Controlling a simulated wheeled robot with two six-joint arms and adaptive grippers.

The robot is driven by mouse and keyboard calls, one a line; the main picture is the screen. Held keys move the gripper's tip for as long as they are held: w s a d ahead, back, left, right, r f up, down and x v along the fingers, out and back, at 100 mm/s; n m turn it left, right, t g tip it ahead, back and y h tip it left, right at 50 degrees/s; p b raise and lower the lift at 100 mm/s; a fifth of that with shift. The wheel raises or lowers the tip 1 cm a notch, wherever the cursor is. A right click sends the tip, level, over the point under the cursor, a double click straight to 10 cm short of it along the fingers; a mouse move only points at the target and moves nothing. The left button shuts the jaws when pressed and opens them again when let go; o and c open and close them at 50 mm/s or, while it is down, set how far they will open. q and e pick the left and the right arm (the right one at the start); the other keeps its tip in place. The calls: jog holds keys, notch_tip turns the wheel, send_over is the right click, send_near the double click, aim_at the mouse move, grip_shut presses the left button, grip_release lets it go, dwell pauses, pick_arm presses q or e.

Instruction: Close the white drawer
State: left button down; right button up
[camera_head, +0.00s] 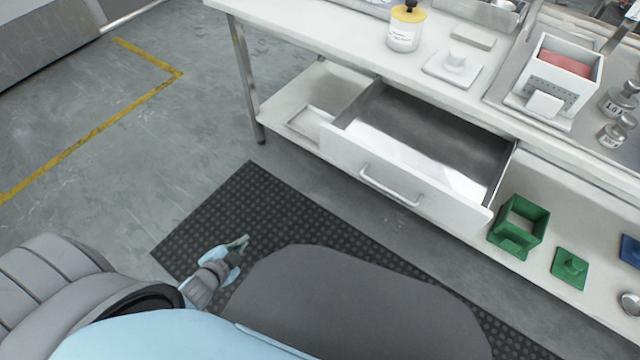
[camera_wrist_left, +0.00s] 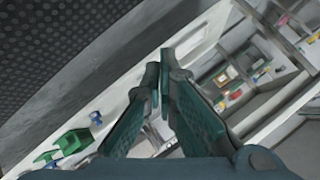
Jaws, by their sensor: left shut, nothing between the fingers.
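The white drawer (camera_head: 400,183) is pulled out from under the white workbench, and its inside looks empty. Its front panel carries a curved metal handle (camera_head: 391,187). My left gripper (camera_head: 240,243) is low at the left, above the dark mat, well apart from the drawer front. It is shut with nothing in it, and its fingertips (camera_wrist_left: 165,62) meet in the left wrist view. My right gripper does not show.
The white workbench (camera_head: 330,30) holds a yellow-capped jar (camera_head: 405,27), a white box with red contents (camera_head: 563,70) and glass bottles. A green bin (camera_head: 519,226) and a green lid (camera_head: 570,267) sit on the lower shelf. The dark mat (camera_head: 255,200) lies in front.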

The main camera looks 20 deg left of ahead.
pick_arm(q)
jog(key=w+d+r+m+t+h+b, duration=0.25)
jog(key=w+d+r+m+t, duration=0.2)
jog(key=w, duration=0.25)
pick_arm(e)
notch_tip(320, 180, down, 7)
pick_arm(q)
jog(key=m+t+h+p, duration=0.1)
jog(key=m+t+h, duration=0.2)
jog(key=m, duration=0.5)
send_near(326, 142)
jog(key=v, duration=0.7)
jog(key=p+x, duration=0.3)
jog(key=x, duration=1)
jog(key=shift+w+d, duration=0.1)
jog(key=shift+w, duration=0.4)
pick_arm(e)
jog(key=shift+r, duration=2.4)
pick_arm(q)
jog(key=shift+w, duration=0.1)
